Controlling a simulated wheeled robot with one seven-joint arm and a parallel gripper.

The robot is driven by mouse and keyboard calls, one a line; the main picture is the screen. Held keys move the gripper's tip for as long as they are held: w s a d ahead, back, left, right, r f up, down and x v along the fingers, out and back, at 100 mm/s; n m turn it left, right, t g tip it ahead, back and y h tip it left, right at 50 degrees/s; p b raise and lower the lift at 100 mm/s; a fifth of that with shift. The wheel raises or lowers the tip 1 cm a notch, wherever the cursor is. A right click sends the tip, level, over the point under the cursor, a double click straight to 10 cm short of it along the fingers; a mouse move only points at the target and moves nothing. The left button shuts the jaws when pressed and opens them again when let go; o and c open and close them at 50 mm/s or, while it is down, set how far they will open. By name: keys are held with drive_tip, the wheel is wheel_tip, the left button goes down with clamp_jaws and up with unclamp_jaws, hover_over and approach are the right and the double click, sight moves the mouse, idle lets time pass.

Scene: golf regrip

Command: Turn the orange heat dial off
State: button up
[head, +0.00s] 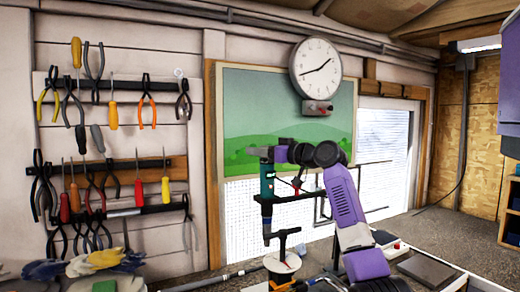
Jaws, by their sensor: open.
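I cannot make out the orange heat dial for certain. A small orange patch (282,286) shows at the bottom edge, low behind my arm, too small to identify. A small box with a red knob (318,107) sits under the wall clock. A teal upright tool (266,182) stands in the middle, on or in front of a dark stand. My gripper (262,152) is at the left end of my purple arm, beside the top of the teal tool. It is open. Its fingers are small and dark here, and I cannot tell whether they touch the tool.
A white round disc (283,262) with a dark handle stands below the teal tool. Gloves (85,264) lie at the lower left. Pliers and screwdrivers hang on the left wall. A green board (240,110) and a clock (316,68) are behind. A grey pad (428,271) lies lower right.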

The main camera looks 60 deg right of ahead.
drive_tip(key=shift+c, duration=0.4)
clamp_jaws()
drive_tip(key=shift+m+h, duration=0.4)
drive_tip(key=shift+h, duration=0.2)
drive_tip(key=shift+s+d+f+m+g+h+p, duration=0.15)
drive_tip(key=shift+d+m+g+h+p, duration=0.2)
drive_tip(key=shift+m+g+h, duration=1.2)
drive_tip(key=shift+s+d+r+m+g+h+p, duration=0.1)
drive_tip(key=shift+s+d+m+g+h+p, duration=0.2)
drive_tip(key=shift+m+g+h, duration=1.25)
drive_tip(key=shift+s+d+f+m+g+h+p, duration=0.1)
drive_tip(key=shift+d+m+g+h+p, duration=0.3)
drive_tip(key=shift+m+h, duration=1.2)
drive_tip(key=shift+n+h, duration=0.5)
drive_tip(key=shift+h, duration=0.2)
